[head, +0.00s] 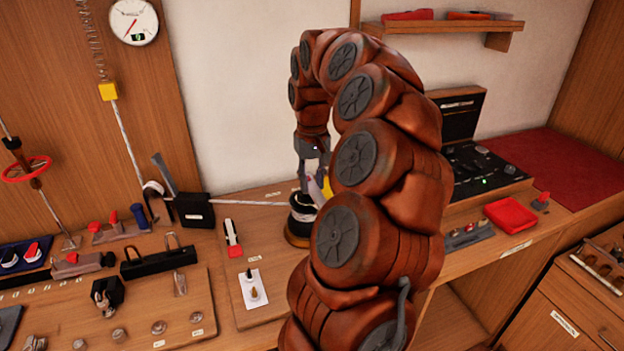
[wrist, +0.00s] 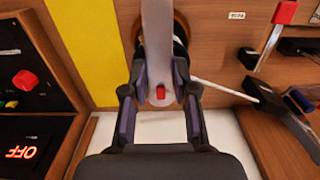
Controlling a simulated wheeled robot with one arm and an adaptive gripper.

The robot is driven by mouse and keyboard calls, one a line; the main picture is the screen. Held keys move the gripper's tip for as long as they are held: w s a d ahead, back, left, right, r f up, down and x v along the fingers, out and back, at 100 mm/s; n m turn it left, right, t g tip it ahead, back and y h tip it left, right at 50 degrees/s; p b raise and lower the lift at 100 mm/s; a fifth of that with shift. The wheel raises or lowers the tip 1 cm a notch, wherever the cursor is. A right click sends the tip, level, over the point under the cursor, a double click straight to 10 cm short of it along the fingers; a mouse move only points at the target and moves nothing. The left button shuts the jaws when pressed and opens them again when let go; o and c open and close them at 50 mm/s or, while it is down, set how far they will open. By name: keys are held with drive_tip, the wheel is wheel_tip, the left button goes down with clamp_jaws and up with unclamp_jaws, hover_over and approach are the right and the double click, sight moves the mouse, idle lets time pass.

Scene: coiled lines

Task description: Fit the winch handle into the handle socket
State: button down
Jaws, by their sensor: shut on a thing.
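The winch handle (wrist: 157,45) is a pale grey bar with a red button in the wrist view. My gripper (wrist: 158,78) is shut on it, one finger on each side. In the head view my gripper (head: 313,150) points down above the winch (head: 299,222), a dark drum on a round wooden base. A pale part of the handle (head: 315,192) shows below the fingers, close to the drum's top. The handle socket is hidden behind the handle and my arm, so I cannot tell whether the handle is above it or in it.
A white line (head: 250,203) runs left from the winch to a black block (head: 194,210). A white card (head: 254,288) with small pieces lies in front. An open black case (head: 485,165) and a red pouch (head: 510,215) stand to the right. My arm hides much of the middle bench.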

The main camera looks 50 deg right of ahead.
drive_tip(key=shift+f+b, duration=0.45)
drive_tip(key=shift+f, duration=0.2)
drive_tip(key=c, duration=0.5)
unclamp_jaws()
drive_tip(key=shift+r, duration=0.1)
drive_tip(key=shift+r+p, duration=0.8)
drive_tip(key=shift+r, duration=1.65)
drive_tip(key=shift+r, duration=0.1)
